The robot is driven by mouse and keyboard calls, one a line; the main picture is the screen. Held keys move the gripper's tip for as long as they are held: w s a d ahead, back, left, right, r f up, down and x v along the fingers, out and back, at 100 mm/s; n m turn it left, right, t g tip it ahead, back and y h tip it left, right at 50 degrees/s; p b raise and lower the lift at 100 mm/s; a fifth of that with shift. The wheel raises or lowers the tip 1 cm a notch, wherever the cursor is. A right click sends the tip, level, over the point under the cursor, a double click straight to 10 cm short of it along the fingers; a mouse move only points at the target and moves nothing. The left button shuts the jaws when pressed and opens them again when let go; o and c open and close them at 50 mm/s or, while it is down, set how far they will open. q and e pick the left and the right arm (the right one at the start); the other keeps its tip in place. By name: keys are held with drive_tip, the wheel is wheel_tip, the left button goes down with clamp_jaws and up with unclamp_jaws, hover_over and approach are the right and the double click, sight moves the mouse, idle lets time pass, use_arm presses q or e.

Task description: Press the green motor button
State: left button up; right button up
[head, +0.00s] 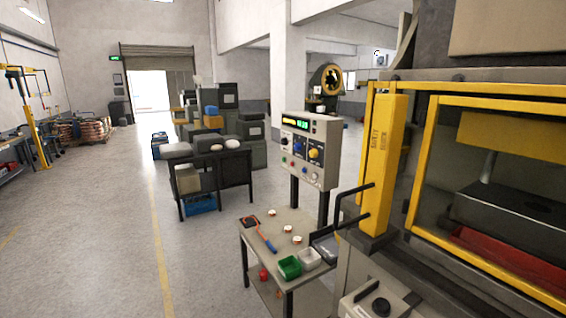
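A grey control panel (322,168) stands on a dark post behind the small work table, right of centre. It has a lit green and yellow display at its top, a yellow knob (313,154) and several small coloured buttons below. Neither of my grippers shows in this view.
The small table (262,234) holds copper coils, an orange-and-blue tool, a green bin (289,267) and a white bin (310,258). A large yellow-framed press (377,165) fills the right side. Open floor (110,220) lies to the left.

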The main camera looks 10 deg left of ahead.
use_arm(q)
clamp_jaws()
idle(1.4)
